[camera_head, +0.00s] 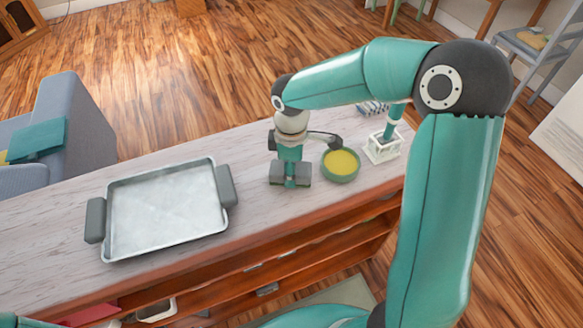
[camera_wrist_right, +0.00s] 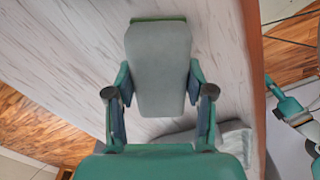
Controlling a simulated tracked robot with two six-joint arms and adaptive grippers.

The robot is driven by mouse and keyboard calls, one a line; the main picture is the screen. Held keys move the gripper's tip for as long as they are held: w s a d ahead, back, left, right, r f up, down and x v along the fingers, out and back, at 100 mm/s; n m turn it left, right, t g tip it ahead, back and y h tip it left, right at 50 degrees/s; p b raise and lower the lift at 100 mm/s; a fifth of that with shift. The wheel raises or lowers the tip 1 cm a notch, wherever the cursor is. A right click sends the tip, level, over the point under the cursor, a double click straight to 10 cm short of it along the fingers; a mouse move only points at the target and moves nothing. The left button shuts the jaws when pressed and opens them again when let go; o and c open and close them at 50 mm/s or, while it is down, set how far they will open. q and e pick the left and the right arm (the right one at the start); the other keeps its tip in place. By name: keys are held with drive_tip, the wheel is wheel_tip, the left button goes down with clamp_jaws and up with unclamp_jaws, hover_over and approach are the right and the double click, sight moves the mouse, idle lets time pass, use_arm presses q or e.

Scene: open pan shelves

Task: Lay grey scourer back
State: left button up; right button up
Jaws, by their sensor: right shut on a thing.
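The grey scourer (camera_wrist_right: 160,70) shows in the right wrist view as a pale grey block with a green far edge. My right gripper (camera_wrist_right: 160,93) has one finger on each side of it and is shut on it. In the head view my right gripper (camera_head: 290,180) points down over the pale wooden top, to the right of the metal tray. I cannot make out the scourer there, nor tell whether it touches the top. At the right of the wrist view is part of my other arm; its jaws are not clear.
A metal tray (camera_head: 207,231) with dark grey handles lies on the left of the top (camera_head: 50,232). A green bowl with yellow inside (camera_head: 341,164) stands close right of my gripper. Beyond it is a white caddy (camera_head: 382,153) with a teal-handled tool, and a striped cloth (camera_head: 373,107).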

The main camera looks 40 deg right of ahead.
drive_tip(key=shift+f+b, duration=0.45)
drive_tip(key=shift+f, duration=0.2)
idle(0.9)
drive_tip(key=o, duration=1.1)
drive_tip(key=shift+r, duration=0.15)
drive_tip(key=shift+r+p, duration=3.3)
drive_tip(key=shift+r, duration=0.6)
drive_tip(key=shift+r, duration=0.1)
